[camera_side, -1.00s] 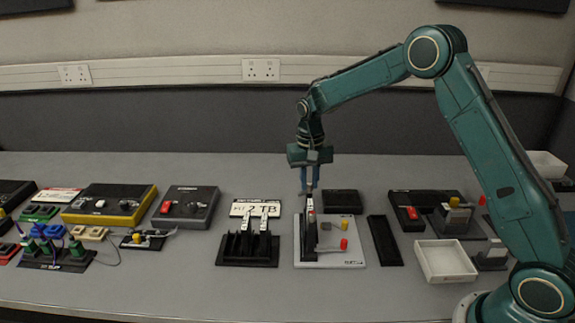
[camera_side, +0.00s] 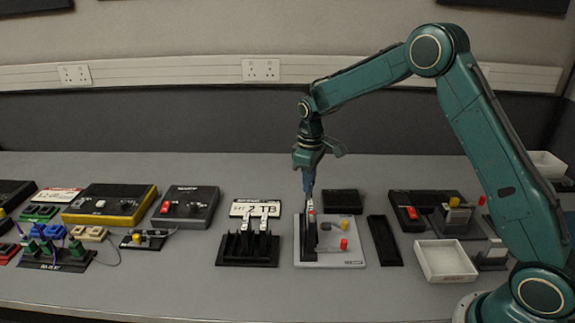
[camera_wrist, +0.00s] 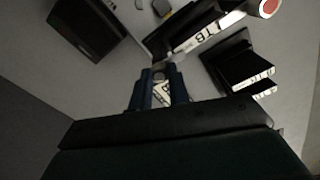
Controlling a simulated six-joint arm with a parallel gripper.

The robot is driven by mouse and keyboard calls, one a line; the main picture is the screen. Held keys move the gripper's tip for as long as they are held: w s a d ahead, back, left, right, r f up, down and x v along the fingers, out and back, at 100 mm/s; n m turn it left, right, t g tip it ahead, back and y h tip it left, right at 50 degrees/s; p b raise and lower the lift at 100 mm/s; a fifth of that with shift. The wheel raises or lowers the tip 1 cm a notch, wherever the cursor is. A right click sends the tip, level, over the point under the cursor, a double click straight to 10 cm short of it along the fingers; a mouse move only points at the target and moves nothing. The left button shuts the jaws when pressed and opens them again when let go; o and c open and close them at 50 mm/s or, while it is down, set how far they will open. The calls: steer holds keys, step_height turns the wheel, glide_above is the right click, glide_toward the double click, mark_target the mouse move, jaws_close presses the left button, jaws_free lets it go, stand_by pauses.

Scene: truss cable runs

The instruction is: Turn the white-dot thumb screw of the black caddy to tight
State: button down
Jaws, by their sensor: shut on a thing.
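The black caddy (camera_side: 309,240) stands upright on a pale grey plate (camera_side: 331,259) in the middle of the bench. Its white label strip (camera_wrist: 208,34) and a red round part (camera_wrist: 268,7) show in the wrist view. My gripper (camera_side: 309,191) points down at the caddy's top, toward its back end. In the wrist view its blue fingers (camera_wrist: 159,84) are closed around a small greyish thumb screw (camera_wrist: 158,75). The fingers largely hide the screw, and I cannot make out its white dot or its turn angle.
A black rack (camera_side: 247,250) with two upright caddies stands close left. A yellow knob (camera_side: 345,224) and a red knob (camera_side: 343,243) sit on the plate's right half. A black tray (camera_side: 384,240) and white bin (camera_side: 445,262) lie right. The front bench strip is clear.

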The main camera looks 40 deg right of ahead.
steer(key=shift+n, duration=0.7)
steer(key=c, duration=1.3)
jaws_free()
steer(key=shift+r, duration=0.1)
step_height(320, 180, up, 14)
steer(key=shift+s+a+f, duration=0.1)
steer(key=shift+a+f, duration=0.05)
